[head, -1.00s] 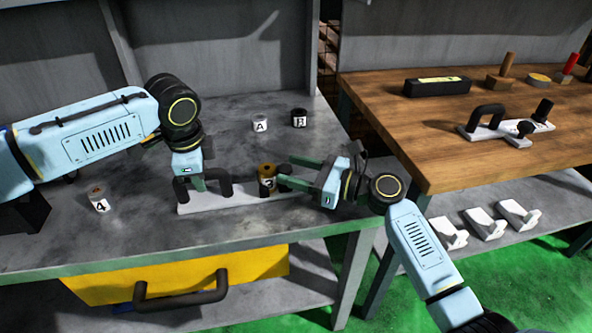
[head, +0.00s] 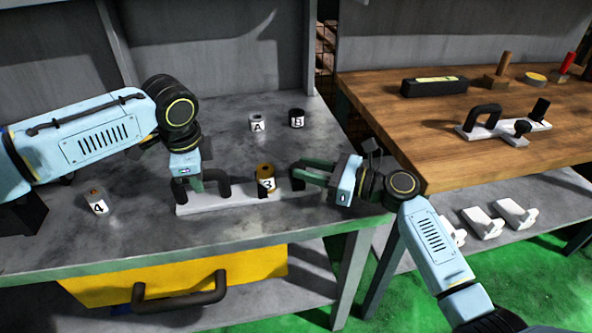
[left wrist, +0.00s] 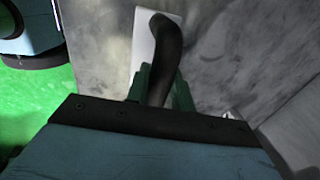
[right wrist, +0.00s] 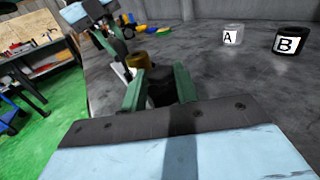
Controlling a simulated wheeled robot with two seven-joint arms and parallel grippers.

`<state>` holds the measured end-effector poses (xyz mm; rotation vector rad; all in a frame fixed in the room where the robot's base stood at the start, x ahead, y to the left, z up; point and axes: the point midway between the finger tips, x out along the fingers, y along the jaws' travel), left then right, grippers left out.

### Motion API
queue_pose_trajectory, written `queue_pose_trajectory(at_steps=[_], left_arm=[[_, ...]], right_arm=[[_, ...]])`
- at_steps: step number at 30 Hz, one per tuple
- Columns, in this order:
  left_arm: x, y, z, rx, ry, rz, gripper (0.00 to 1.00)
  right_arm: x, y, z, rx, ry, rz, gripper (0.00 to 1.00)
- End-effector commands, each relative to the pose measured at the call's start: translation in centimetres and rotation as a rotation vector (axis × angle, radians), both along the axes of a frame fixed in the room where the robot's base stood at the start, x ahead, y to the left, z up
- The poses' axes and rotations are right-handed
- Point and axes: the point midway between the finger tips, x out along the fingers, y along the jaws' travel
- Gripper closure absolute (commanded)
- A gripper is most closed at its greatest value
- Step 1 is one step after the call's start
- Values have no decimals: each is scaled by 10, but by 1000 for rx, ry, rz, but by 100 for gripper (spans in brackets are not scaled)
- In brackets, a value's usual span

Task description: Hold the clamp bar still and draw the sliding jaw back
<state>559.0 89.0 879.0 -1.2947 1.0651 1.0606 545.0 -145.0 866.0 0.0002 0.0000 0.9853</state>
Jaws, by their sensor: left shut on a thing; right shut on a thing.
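The white clamp bar (head: 225,202) lies on the grey bench. My left gripper (head: 195,184) is shut on its black arched handle (head: 222,183); the left wrist view shows the handle (left wrist: 166,55) between the green fingers. A brass cylinder labelled 3 (head: 266,172) stands at the bar, with a dark stub in front of it. My right gripper (head: 296,176) is shut on the black post of the sliding jaw, at the bar's right end. The right wrist view shows this post (right wrist: 160,88) between the fingers, with the brass cylinder (right wrist: 139,60) beyond. The fingers partly hide the jaw.
White pot A (head: 257,123) and black pot B (head: 297,118) stand behind. A white piece labelled 4 (head: 96,203) stands at left. A yellow drawer (head: 200,272) is below. A wooden table (head: 430,160) at right holds a similar clamp (head: 490,129).

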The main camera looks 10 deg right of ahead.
Motion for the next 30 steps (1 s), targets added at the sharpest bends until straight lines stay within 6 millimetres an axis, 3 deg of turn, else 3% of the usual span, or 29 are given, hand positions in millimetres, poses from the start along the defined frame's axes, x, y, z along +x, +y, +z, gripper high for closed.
queue_pose_trajectory(at_steps=[8,9,13,23,30], left_arm=[[0,2,-2,4,4,4,100],[0,3,-2,4,4,5,100],[0,3,-2,5,3,6,100],[0,4,-2,8,2,7,100],[1,4,-1,8,2,7,100]], right_arm=[[2,-7,0,-2,-1,-12,100],[2,-7,0,-2,-1,-12,65],[2,-6,0,-1,0,-10,48],[-1,-7,0,-1,0,-6,48],[-21,-38,-2,-4,1,-9,48]])
